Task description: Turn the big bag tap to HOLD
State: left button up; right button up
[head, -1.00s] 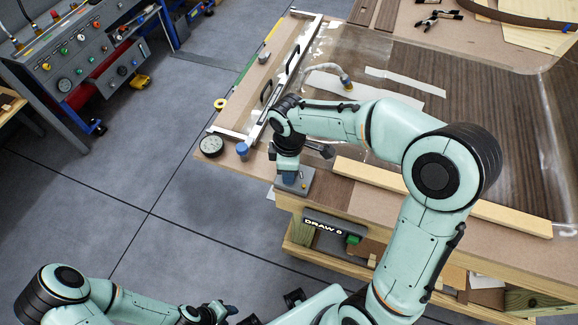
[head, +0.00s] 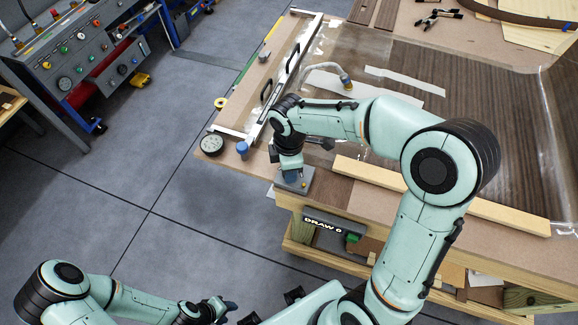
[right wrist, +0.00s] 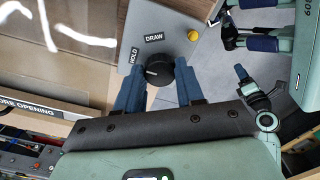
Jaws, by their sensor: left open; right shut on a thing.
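The big bag tap is a black round knob (right wrist: 157,72) on a grey plate (right wrist: 178,22), in the right wrist view. The plate bears a HOLD label (right wrist: 134,55) and a DRAW label (right wrist: 154,37). My right gripper (right wrist: 160,66) is shut on the knob, one blue finger on each side. I cannot tell the knob's pointer direction. In the head view my right gripper (head: 291,177) comes down over the plate at the table corner and hides the knob. My left gripper (head: 230,306) is open and empty, low over the floor, away from the table.
A display (head: 323,225) under the table edge reads DRAW with a figure. A round gauge (head: 211,145) and a blue-topped fitting (head: 242,149) sit at the table's left corner. A wooden batten (head: 440,195) lies to the right.

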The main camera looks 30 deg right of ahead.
jog(key=o, duration=1)
jog(key=shift+o, duration=0.2)
jog(key=shift+r, duration=0.1)
pick_arm(q)
jog(key=shift+w+r+p, duration=0.8)
jog(key=shift+w+r, duration=0.1)
jog(key=shift+r, duration=0.2)
pick_arm(e)
notch_tip(320, 180, up, 13)
pick_arm(q)
jog(key=shift+s, duration=0.1)
